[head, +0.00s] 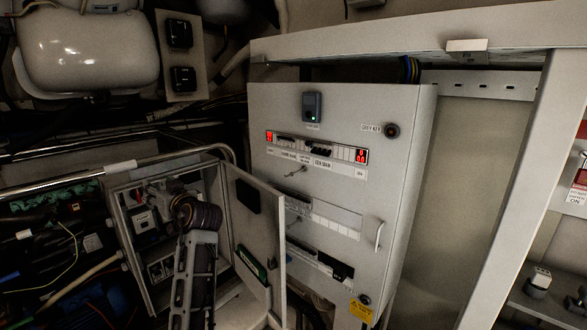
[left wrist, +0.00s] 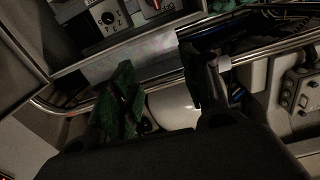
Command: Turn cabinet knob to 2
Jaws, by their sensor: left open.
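A small grey cabinet (head: 112,205) stands open at the left in the head view, its door (head: 262,225) swung out to the right. In the head view my left arm covers part of the cabinet's inside. My right gripper is not in view.
A large grey cabinet (head: 330,110) with red displays and switches stands right of the open door. A metal rail (head: 75,175) runs along the left, above cables and pipes. A pale slanted post (head: 505,190) stands at the right.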

